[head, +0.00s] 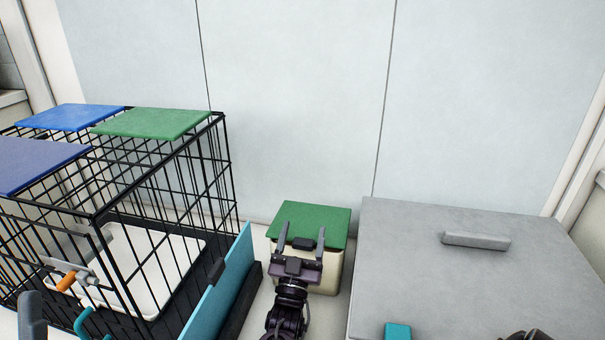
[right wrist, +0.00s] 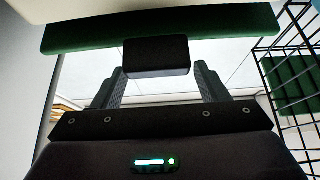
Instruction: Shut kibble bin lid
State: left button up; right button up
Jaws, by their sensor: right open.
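The kibble bin is a cream box (head: 330,277) with a green lid (head: 312,215), standing on the floor near the back wall. The lid looks flat on top of the bin; whether it is fully down is not clear. My right gripper (head: 303,229) is open at the bin's front, its fingers pointing toward the lid. In the right wrist view a black tab (right wrist: 156,56) on the green lid's edge (right wrist: 80,35) lies between and just beyond the open fingers (right wrist: 157,80). The gripper does not hold it. My left gripper cannot be made out.
A black wire cage (head: 160,195) with blue and green top panels and a white tray (head: 180,260) stands at left. A teal panel (head: 222,290) rises between cage and bin. A grey box with a handle (head: 476,240) stands close at the bin's right.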

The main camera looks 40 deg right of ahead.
notch_tip(320, 180, up, 4)
jog(key=shift+r+p, duration=0.1)
jog(key=shift+p, duration=0.6)
pick_arm(q)
jog(key=w+d+f+g+y+p, duration=0.15)
jog(key=f+g, duration=0.35)
jog(key=f, duration=0.5)
jog(key=w+d+f+g+y, duration=0.1)
jog(key=w+f+g+y, duration=0.3)
jog(key=f, duration=0.6)
jog(key=s+a+f+g+y+p, duration=0.2)
jog(key=s+f+g, duration=0.8)
jog(key=s+f, duration=0.3)
notch_tip(320, 180, down, 2)
jog(key=shift+s+a+f+g+y, duration=0.1)
jog(key=shift+s+a+g+y, duration=0.05)
jog(key=shift+a+g+y, duration=0.15)
pick_arm(e)
notch_tip(320, 180, up, 13)
